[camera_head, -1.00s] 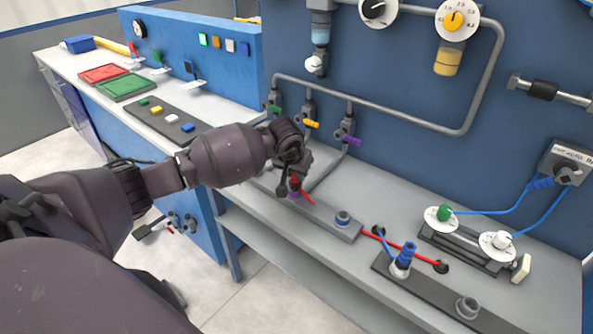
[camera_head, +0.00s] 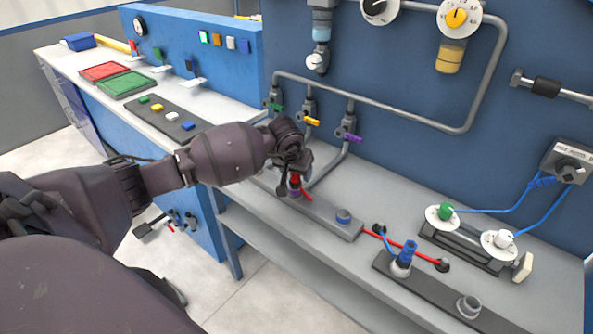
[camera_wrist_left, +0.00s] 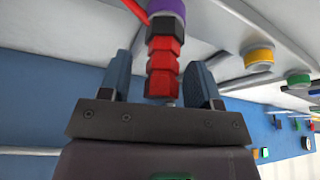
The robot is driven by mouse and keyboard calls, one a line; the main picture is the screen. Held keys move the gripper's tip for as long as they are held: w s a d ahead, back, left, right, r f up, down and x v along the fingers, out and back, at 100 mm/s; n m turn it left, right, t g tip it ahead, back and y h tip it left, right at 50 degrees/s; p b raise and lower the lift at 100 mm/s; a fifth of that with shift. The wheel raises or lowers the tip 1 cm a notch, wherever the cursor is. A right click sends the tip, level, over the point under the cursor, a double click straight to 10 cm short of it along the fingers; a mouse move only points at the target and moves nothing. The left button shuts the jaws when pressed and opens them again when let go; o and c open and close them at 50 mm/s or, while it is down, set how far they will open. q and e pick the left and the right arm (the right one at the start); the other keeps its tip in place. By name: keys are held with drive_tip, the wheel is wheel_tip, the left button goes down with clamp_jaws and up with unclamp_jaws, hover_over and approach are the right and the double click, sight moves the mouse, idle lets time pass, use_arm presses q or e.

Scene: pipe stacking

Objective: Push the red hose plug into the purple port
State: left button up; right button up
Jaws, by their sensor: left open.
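The red hose plug (camera_head: 295,180) stands upright at the purple port (camera_head: 293,191) on the dark strip of the bench. In the left wrist view the red plug (camera_wrist_left: 163,65) is in line with the purple port's ring (camera_wrist_left: 166,9), and its dark end meets the ring. I cannot tell how deep it sits. A thin red hose runs off beside it. My left gripper (camera_head: 293,168) is at the plug, with its fingers apart on both sides of it and visible gaps between. My right gripper is not in view.
A blue-ringed port (camera_head: 343,217) is on the same strip. A blue plug (camera_head: 404,256) stands on a second dark strip, near a grey port (camera_head: 467,306). Valves with green, yellow and purple handles (camera_head: 350,138) stand behind the gripper, below a grey pipe (camera_head: 420,123).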

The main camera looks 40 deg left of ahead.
use_arm(q)
drive_tip(key=shift+s+r, duration=0.1)
drive_tip(key=shift+r, duration=0.3)
drive_tip(key=v, duration=0.9)
drive_tip(key=shift+s+r+p, duration=0.2)
drive_tip(key=shift+r+p, duration=0.1)
drive_tip(key=shift+r, duration=0.1)
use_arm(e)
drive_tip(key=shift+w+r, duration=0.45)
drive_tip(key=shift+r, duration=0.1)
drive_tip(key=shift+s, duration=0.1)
